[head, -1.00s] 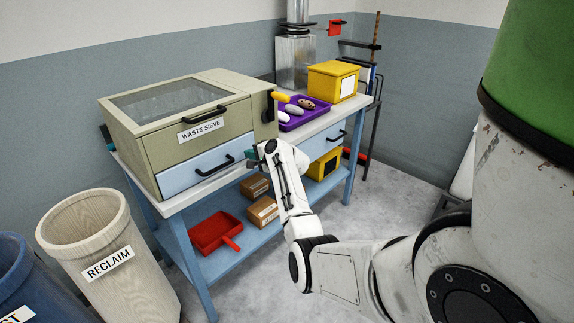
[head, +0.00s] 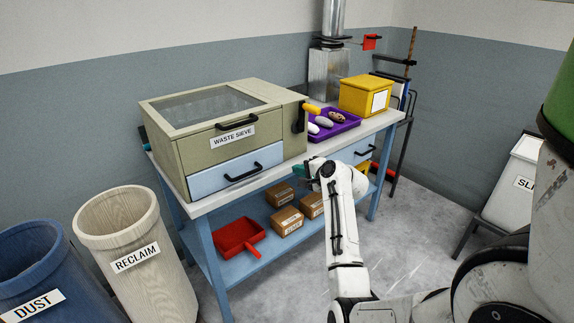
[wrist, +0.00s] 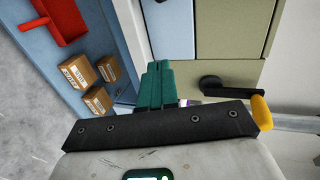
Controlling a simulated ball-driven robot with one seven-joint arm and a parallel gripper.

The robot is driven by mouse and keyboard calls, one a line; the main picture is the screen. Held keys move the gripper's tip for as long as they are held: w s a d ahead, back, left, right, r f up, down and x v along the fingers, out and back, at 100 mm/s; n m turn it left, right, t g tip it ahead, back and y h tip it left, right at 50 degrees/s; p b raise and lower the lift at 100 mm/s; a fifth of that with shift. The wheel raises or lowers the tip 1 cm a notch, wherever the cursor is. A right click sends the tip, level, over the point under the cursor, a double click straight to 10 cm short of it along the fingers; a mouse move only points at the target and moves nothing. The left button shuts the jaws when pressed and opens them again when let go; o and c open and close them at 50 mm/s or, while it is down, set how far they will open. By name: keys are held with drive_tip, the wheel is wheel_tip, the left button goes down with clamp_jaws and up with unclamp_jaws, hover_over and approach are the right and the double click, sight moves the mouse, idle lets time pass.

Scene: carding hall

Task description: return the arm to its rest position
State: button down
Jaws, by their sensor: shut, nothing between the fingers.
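My arm reaches up in front of the bench in the head view, and my gripper (head: 299,171) is at its end, close to the bench's front edge near the right side of the waste sieve (head: 222,125). In the wrist view the green fingers of my gripper (wrist: 157,82) lie side by side, shut, with nothing held. They point toward the sieve's blue drawer and the bench. From the head view I cannot tell whether the fingers touch the bench.
A purple tray (head: 352,124) with several bobbin-like items and a yellow box (head: 366,95) stand on the bench (head: 200,209). Cartons and a red dustpan (head: 238,236) lie on its shelf. Reclaim (head: 112,212) and dust (head: 36,240) bins stand left.

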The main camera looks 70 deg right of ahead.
drive_tip(key=w+a+f+n+g+y, duration=0.15)
drive_tip(key=a+f+n, duration=0.25)
drive_tip(key=a, duration=0.5)
drive_tip(key=w+a+f+n+g+y, duration=0.1)
drive_tip(key=a+f+n+y, duration=0.25)
drive_tip(key=a, duration=0.55)
drive_tip(key=w+a+f+n+g+y, duration=0.15)
drive_tip(key=a+f+n, duration=0.3)
drive_tip(key=a, duration=0.45)
drive_tip(key=s+a+f+n+g, duration=0.2)
drive_tip(key=s+a+n+g, duration=0.1)
drive_tip(key=s+a+n, duration=0.3)
drive_tip(key=s+a+f+n+g, duration=0.1)
drive_tip(key=s+a+n+g, duration=0.3)
drive_tip(key=s+a, duration=0.7)
drive_tip(key=a+n, duration=0.1)
drive_tip(key=a, duration=0.3)
drive_tip(key=shift+a+f+n+y, duration=0.15)
drive_tip(key=shift+f+n+y, duration=0.2)
drive_tip(key=shift+n, duration=0.05)
